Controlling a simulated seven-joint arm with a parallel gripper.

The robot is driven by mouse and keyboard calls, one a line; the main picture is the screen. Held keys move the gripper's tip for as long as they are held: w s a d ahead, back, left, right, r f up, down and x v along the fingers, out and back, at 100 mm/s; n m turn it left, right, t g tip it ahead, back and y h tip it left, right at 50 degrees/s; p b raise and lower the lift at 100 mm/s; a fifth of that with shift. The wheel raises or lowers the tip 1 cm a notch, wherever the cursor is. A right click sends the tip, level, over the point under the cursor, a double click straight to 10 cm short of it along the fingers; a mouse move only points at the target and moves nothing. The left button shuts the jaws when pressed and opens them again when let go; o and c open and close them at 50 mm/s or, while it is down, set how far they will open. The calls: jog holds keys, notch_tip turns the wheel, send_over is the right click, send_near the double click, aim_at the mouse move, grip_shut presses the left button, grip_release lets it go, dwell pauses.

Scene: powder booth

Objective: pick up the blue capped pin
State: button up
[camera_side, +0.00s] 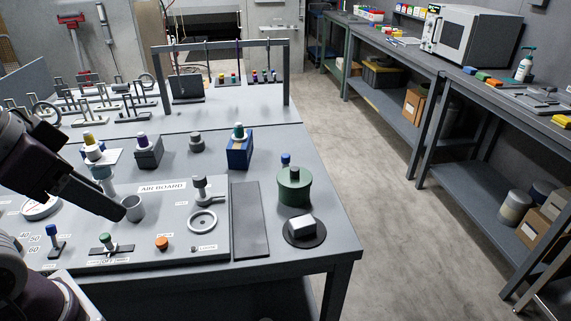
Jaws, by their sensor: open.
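A small pin with a blue cap (286,157) stands upright on the right part of the grey table, just behind a green round pot-like piece (294,188) that hides its lower part. A second small upright piece with a blue top (53,231) stands at the front left of the table, on a dark foot. My gripper (117,209) reaches in from the left edge, pointing down and right, over the left part of the board. It is open, with nothing visible in it, and well apart from the blue cap behind the green piece.
A grey cup (133,208) is close by my gripper. A dark frame (223,43) rises at the back. The table's right edge is near the green piece.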

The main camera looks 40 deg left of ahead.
jog(key=w+a+r+t+y, duration=0.1)
jog(key=w+a, duration=0.2)
jog(key=w, duration=0.5)
jog(key=w+a+r+t+y, duration=0.1)
jog(key=w+a, duration=0.2)
jog(key=w, duration=0.6)
jog(key=m+t+h, duration=0.4)
send_over(283, 156)
jog(key=s+a, duration=0.5)
jog(key=s, duration=0.1)
notch_tip(283, 156, down, 12)
jog(key=d+f+h, duration=0.1)
jog(key=f, duration=0.1)
jog(key=f+h, duration=0.1)
jog(key=f, duration=0.1)
jog(key=d+f+m+h, duration=0.1)
jog(key=f, duration=0.2)
jog(key=shift+w+d+f+h, duration=0.1)
jog(key=shift+w+d+h, duration=0.2)
jog(key=shift+w+h, duration=0.1)
jog(key=shift+w+d+f+t, duration=0.2)
jog(key=shift+t, duration=0.1)
jog(key=x, duration=0.6)
jog(key=shift+w+f, duration=0.15)
jog(key=shift+w, duration=0.1)
grip_shut()
